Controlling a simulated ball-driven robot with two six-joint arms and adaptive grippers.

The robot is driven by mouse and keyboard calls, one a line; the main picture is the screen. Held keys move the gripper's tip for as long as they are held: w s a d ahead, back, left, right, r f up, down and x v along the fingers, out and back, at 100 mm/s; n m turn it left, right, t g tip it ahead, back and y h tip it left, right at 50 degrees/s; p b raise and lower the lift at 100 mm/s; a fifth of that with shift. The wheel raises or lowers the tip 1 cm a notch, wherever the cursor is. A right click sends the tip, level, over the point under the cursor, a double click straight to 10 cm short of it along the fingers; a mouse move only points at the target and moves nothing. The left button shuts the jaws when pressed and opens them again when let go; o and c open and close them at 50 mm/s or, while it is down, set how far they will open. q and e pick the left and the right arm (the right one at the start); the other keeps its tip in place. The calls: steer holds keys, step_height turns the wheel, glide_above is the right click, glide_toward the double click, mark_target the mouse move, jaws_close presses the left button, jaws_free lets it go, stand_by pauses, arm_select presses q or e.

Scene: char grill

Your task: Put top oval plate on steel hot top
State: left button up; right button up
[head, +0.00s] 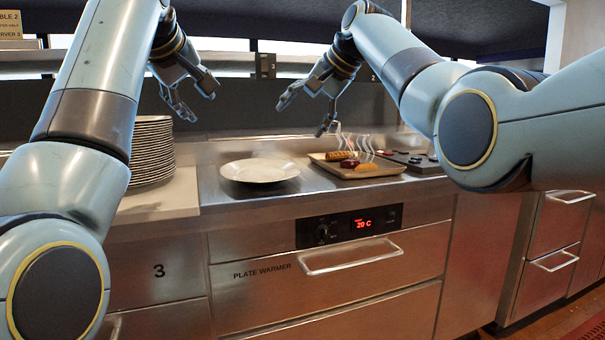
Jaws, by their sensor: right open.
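A stack of white plates (153,150) stands on the left counter, partly hidden behind my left arm. A single white oval plate (260,170) lies flat on the steel hot top (222,194), in its left part. My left gripper (203,107) is open and empty, above and just right of the stack. My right gripper (300,121) is open and empty, above and behind the space between the single plate and the tray. Neither gripper touches a plate.
A tray (385,174) with steaming food sits right of the plate. A dark grill surface (418,161) with small items lies further right. Below is a plate warmer drawer (270,290) with a handle (350,260) and a red display. A shelf edge runs behind the arms.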

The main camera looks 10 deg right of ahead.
steer(key=v, duration=0.7)
steer(key=shift+s+d+r, duration=0.2)
steer(key=shift+s, duration=0.1)
